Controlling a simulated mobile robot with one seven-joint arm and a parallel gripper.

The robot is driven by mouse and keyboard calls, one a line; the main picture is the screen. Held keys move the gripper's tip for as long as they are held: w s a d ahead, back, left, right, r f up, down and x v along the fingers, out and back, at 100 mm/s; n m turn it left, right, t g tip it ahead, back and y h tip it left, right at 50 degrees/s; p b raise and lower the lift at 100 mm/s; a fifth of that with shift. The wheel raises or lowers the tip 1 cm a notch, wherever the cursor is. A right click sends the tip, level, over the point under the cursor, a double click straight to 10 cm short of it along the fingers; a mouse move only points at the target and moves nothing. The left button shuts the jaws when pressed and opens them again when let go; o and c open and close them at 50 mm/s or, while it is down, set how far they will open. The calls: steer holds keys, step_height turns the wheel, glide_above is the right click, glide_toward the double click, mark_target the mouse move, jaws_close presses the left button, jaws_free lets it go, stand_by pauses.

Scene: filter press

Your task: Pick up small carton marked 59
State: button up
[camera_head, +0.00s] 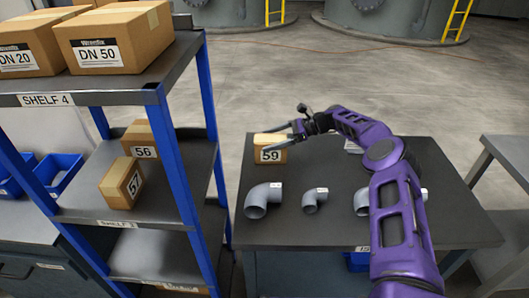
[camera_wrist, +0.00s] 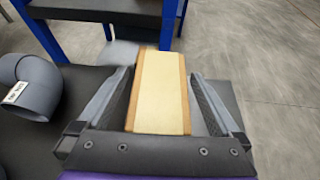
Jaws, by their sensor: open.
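The small carton marked 59 (camera_head: 270,149) stands on the dark table at its back left corner, its label facing the head camera. My gripper (camera_head: 291,134) is at the carton, coming from the right. In the wrist view the carton (camera_wrist: 159,92) shows its pale tape strip and brown edges between the two open fingers of my gripper (camera_wrist: 162,100). A gap shows between each finger and the carton. Whether the fingers reach below the carton's top is hard to tell.
Grey pipe elbows (camera_head: 263,199) lie on the table (camera_head: 300,232) in front of the carton; one (camera_wrist: 30,88) is left in the wrist view. A blue-framed shelf (camera_head: 180,170) stands close at left, holding cartons 56 (camera_head: 142,140) and 57 (camera_head: 122,183).

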steer(key=shift+a, duration=0.15)
jaws_close()
stand_by(0.4)
